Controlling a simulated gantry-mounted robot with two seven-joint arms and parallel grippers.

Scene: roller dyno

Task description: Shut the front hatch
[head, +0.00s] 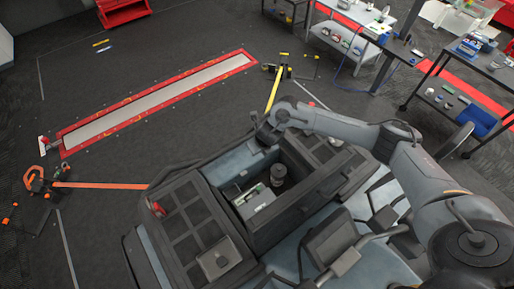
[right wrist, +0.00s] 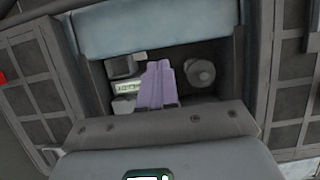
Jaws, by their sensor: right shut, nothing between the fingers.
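The vehicle's front compartment (head: 262,228) is open. It holds a grey box with a small display (right wrist: 128,88) and a dark cylinder (head: 278,175), which also shows in the right wrist view (right wrist: 200,72). A blue-grey panel (head: 232,168) along the compartment's front edge looks like the open hatch; it also shows in the right wrist view (right wrist: 155,28). Its hinge cannot be made out. My right gripper (head: 264,136) is beside this panel's far end in the head view; contact is unclear. Its purple fingers (right wrist: 159,66) are shut and empty. My left gripper is out of view.
Dark grid panels (head: 190,215) flank the compartment. A red-framed floor strip (head: 160,98), an orange strap (head: 100,185) and a yellow strap (head: 274,92) lie ahead. Carts (head: 480,75) stand at right. The floor beyond the nose is mostly clear.

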